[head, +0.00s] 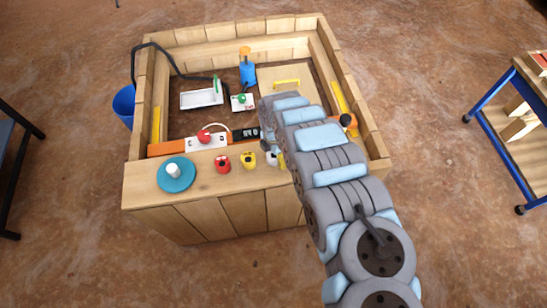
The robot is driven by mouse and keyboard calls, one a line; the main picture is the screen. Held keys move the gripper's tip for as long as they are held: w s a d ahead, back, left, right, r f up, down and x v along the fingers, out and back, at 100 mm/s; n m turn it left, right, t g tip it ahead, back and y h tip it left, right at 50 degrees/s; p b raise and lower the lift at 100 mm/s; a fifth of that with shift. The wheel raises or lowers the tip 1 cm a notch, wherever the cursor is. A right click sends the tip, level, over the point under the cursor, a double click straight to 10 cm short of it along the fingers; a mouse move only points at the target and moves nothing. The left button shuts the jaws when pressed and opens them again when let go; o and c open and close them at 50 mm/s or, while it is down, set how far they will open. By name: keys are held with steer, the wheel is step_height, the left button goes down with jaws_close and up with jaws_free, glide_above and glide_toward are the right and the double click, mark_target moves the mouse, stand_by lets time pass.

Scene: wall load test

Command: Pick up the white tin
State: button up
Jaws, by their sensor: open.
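A small white tin (272,159) stands on the front wooden ledge, in a row with a red one and a yellow one. My gripper (267,146) points down at the far end of my arm, just behind and above the white tin. It is small and mostly hidden by my arm links. It is open, with nothing seen in it. I cannot tell whether the fingers touch the tin.
A red tin (222,163) and a yellow tin (248,159) stand left of the white one. Further left, a white cylinder (173,170) sits on a teal plate (188,181). A blue bottle (248,73) stands inside the wooden frame.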

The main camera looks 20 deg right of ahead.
steer(key=shift+f, duration=0.8)
steer(key=c, duration=1.4)
steer(key=shift+r, duration=0.1)
